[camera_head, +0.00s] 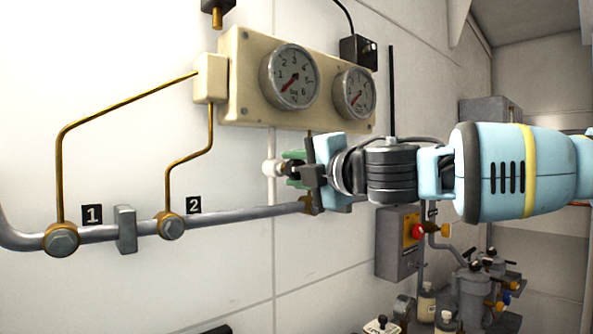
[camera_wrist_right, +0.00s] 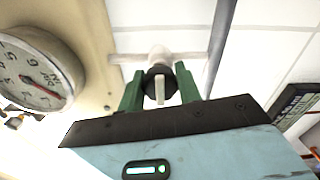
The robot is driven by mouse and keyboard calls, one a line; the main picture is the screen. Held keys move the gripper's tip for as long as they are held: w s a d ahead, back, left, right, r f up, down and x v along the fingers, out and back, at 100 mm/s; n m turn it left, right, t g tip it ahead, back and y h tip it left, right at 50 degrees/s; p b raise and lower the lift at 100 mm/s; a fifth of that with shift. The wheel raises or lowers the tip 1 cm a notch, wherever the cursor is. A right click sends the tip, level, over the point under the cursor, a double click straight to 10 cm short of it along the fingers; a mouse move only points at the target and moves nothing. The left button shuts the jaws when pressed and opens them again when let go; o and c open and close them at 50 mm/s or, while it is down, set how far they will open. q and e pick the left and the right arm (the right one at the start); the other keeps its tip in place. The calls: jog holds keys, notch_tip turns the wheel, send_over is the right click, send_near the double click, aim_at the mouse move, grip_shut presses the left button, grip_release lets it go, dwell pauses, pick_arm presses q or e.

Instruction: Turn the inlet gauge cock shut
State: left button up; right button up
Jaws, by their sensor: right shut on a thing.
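My right gripper (camera_head: 290,168) comes in from the right below the gauge panel, its green fingers at a pale fitting (camera_head: 269,168) on the wall. In the right wrist view the fingers (camera_wrist_right: 158,82) stand either side of a small black round cock (camera_wrist_right: 150,76) with a pale bar handle (camera_wrist_right: 160,90), and they are shut on it. The bar runs upright in that view. In the head view the fingers hide most of the cock. I cannot read any label on it. My left gripper is not in view.
A cream panel (camera_head: 243,100) carries two round gauges, left (camera_head: 289,77) and right (camera_head: 354,94). Below runs a grey pipe (camera_head: 255,212) with brass fittings by tags 1 (camera_head: 92,214) and 2 (camera_head: 193,205). A grey box (camera_head: 398,247) with a red knob and several bottles stand lower right.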

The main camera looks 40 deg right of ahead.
dwell(0.5)
jog(key=o, duration=1)
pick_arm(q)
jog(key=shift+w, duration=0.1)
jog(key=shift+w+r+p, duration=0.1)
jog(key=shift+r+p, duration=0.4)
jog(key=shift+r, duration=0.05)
pick_arm(e)
jog(key=s, duration=0.7)
jog(key=shift+s+d, duration=0.3)
jog(key=shift+s, duration=0.1)
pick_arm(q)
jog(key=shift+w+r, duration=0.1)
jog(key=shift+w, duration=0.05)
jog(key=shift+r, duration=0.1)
